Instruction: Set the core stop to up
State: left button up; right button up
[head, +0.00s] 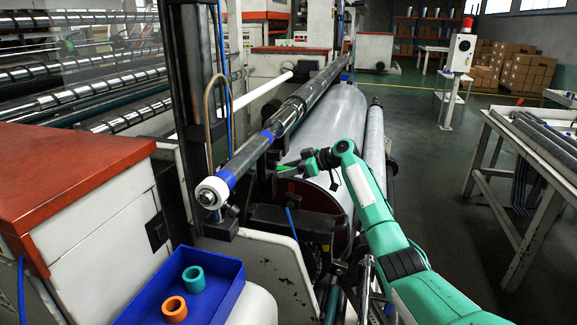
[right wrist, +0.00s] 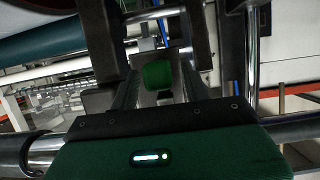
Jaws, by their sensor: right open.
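What looks like the core stop's green grip shows as a small green piece (head: 284,168) below the long grey winding shaft (head: 290,107) in the head view. In the right wrist view it is a dark green block (right wrist: 157,75) on a grey metal part, seen between the two fingers. My right gripper (head: 294,170) is open, with its fingers at the green piece. I cannot tell whether the fingers touch it. The stop's arm is mostly hidden, so its position is unclear. My left gripper is not in view.
A large film roll (head: 328,125) lies behind my right gripper. A blue tray (head: 226,290) with an orange core (head: 174,309) and a teal core (head: 193,279) stands at the front left, beside a red-topped cabinet (head: 70,165). A side table (head: 520,160) stands right, past open floor.

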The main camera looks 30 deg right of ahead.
aim_at(281, 156)
jog(key=shift+w+f, duration=0.1)
grip_shut()
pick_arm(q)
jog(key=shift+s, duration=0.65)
pick_arm(e)
jog(key=shift+r, duration=2.65)
grip_release()
